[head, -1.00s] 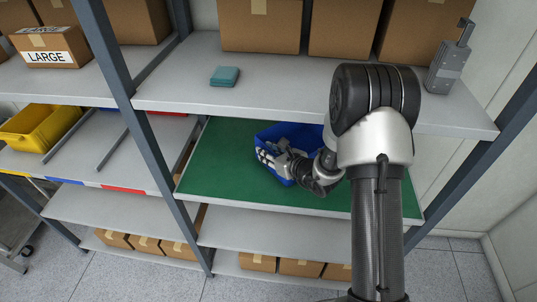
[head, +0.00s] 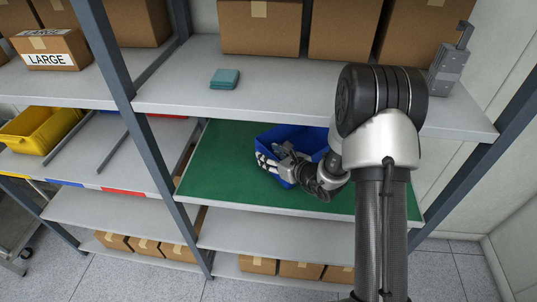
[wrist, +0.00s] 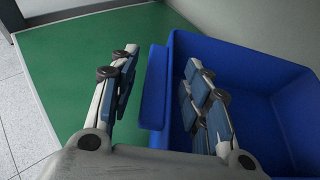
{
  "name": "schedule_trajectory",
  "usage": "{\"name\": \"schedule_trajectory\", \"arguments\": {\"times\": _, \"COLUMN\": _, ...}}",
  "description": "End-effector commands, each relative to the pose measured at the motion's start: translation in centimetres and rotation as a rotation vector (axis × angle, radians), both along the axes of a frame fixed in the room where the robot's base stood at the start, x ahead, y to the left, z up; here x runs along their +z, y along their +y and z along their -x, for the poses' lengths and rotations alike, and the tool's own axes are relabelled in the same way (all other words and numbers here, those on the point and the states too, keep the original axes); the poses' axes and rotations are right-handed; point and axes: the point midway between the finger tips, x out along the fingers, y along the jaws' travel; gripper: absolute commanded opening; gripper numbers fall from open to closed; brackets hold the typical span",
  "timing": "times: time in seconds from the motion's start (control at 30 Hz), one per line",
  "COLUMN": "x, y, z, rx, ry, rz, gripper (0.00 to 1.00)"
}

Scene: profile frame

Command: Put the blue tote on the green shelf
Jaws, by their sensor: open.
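The blue tote (head: 306,139) stands upright on the green shelf (head: 222,159), partly hidden by my arm in the head view. In the wrist view the tote (wrist: 254,86) is at the right and looks empty where its inside shows. The green shelf surface (wrist: 72,75) lies to its left. My gripper (head: 268,163) is at the tote's near left side. In the wrist view my gripper (wrist: 160,68) is open, with one finger outside the tote's wall and the other inside it. The wall stands between the fingers, with a gap to the outer finger.
The grey shelf above (head: 275,102) holds a teal folded item (head: 225,78), cardboard boxes (head: 260,25) and a grey metal device (head: 449,68). A blue upright (head: 125,95) borders the green shelf at left. A yellow bin (head: 38,128) is farther left. The green shelf's left part is clear.

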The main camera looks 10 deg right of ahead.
Motion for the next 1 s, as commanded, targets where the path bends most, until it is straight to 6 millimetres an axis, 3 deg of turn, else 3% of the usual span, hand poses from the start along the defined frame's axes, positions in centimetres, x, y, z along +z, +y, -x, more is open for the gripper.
{"name": "schedule_trajectory", "arguments": {"times": 0.4, "x": 3.4, "y": -3.6, "z": 6.9, "rx": -0.002, "ry": 0.000, "rz": 0.000, "gripper": 0.44}}
{"name": "schedule_trajectory", "arguments": {"times": 0.63, "x": 4.6, "y": -3.9, "z": 8.6, "rx": 0.020, "ry": -0.010, "rz": 0.007, "gripper": 0.44}}
{"name": "schedule_trajectory", "arguments": {"times": 0.73, "x": 6.8, "y": -1.8, "z": 9.1, "rx": 0.120, "ry": -0.050, "rz": 0.044, "gripper": 0.44}}
{"name": "schedule_trajectory", "arguments": {"times": 0.83, "x": 10.8, "y": 2.4, "z": 11.1, "rx": 0.330, "ry": -0.125, "rz": 0.133, "gripper": 0.44}}
{"name": "schedule_trajectory", "arguments": {"times": 0.9, "x": 13.8, "y": 5.8, "z": 13.8, "rx": 0.524, "ry": -0.194, "rz": 0.232, "gripper": 0.44}}
{"name": "schedule_trajectory", "arguments": {"times": 1.0, "x": 16.7, "y": 9.5, "z": 18.8, "rx": 0.805, "ry": -0.285, "rz": 0.403, "gripper": 0.44}}
